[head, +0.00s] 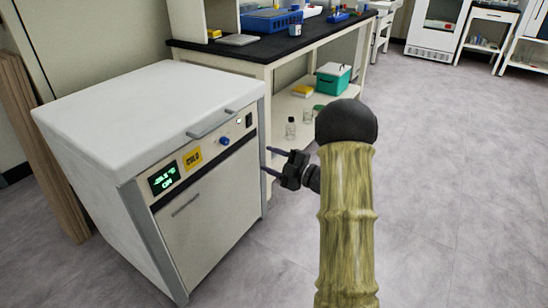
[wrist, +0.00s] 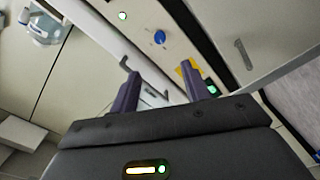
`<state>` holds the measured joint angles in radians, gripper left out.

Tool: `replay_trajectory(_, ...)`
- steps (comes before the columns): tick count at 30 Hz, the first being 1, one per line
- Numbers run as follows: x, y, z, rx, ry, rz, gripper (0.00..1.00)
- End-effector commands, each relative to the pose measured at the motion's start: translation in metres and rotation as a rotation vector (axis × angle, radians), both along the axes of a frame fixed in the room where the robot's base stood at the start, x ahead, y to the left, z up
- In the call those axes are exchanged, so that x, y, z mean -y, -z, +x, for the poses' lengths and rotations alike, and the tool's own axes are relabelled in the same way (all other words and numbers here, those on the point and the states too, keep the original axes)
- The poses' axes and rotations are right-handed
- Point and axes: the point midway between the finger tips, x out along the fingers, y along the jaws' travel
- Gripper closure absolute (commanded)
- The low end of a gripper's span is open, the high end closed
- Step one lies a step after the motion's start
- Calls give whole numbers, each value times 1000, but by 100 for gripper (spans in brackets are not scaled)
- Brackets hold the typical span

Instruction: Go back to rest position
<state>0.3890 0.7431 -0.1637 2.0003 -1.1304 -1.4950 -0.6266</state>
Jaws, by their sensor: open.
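The freeze dryer (head: 190,180) is a white box with a closed lid, at the left in the head view. Its lit green display (head: 164,179), yellow label, blue knob (head: 224,141) and black switch are on the front panel. My gripper (head: 272,160) is open and empty, near the dryer's right front edge, with its fingers pointing left. In the wrist view my gripper's two fingers (wrist: 160,92) stand apart with nothing between them. The dryer's front panel, blue knob (wrist: 159,37) and display (wrist: 212,90) show beyond them. Whether the fingertips touch the dryer cannot be told.
A black-topped bench (head: 260,44) stands behind the dryer, holding a blue tray and small items. Its lower shelf holds a green box (head: 333,78), bottles and a yellow item. Wooden boards (head: 42,150) lean at the left. The floor (head: 460,180) at the right is clear.

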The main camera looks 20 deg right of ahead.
Motion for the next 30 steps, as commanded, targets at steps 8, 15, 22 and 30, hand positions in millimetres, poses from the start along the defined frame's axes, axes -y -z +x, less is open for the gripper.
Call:
replay_trajectory(8, 3, 0, -5, 1, -1, -1, 53)
replay_trajectory(15, 3, 0, -5, 1, -1, -1, 53)
replay_trajectory(22, 0, -10, 1, -52, 59, -2, 53)
replay_trajectory(30, -7, -38, 5, -312, 336, 41, 53)
